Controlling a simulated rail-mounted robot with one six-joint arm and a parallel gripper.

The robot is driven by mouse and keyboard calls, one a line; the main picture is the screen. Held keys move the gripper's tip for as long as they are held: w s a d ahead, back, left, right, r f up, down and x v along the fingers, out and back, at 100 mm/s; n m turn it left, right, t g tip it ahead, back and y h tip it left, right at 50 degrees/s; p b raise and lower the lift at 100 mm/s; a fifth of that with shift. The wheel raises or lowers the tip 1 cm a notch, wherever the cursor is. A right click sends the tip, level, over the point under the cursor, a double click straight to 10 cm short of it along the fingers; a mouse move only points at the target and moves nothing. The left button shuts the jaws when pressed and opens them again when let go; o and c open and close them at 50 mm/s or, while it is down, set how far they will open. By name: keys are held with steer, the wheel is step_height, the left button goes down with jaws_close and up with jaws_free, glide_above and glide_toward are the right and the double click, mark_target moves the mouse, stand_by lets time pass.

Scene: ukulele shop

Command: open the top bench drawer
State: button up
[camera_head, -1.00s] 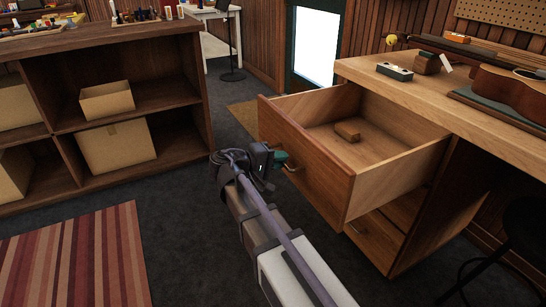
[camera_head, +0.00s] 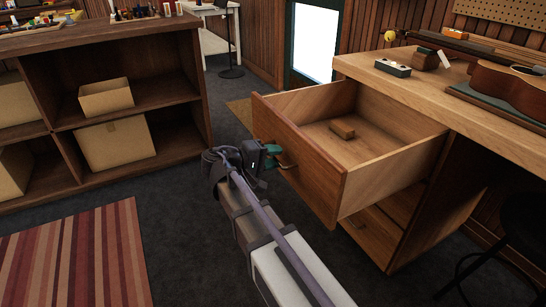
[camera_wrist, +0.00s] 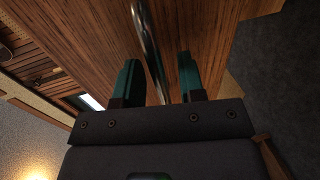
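The top bench drawer (camera_head: 308,169) is pulled well out of the wooden bench, with its inside showing and a small wooden block (camera_head: 342,129) on its floor. Its metal handle (camera_head: 286,166) is on the front face. My gripper (camera_head: 274,157) is at this handle. In the wrist view the handle (camera_wrist: 149,45) passes between the two green fingers of my gripper (camera_wrist: 158,80). There are visible gaps on both sides, so the fingers are open around the handle, not clamped on it. The handle's lower end is hidden by the gripper body.
The bench top (camera_head: 400,82) holds a ukulele (camera_head: 509,88) and small items. A dark stool (camera_head: 522,225) stands at the right. A shelf unit (camera_head: 175,95) with boxes stands at the left.

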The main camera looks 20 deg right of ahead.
steer(key=p+v, duration=0.2)
steer(key=v, duration=0.8)
steer(key=shift+a, duration=0.4)
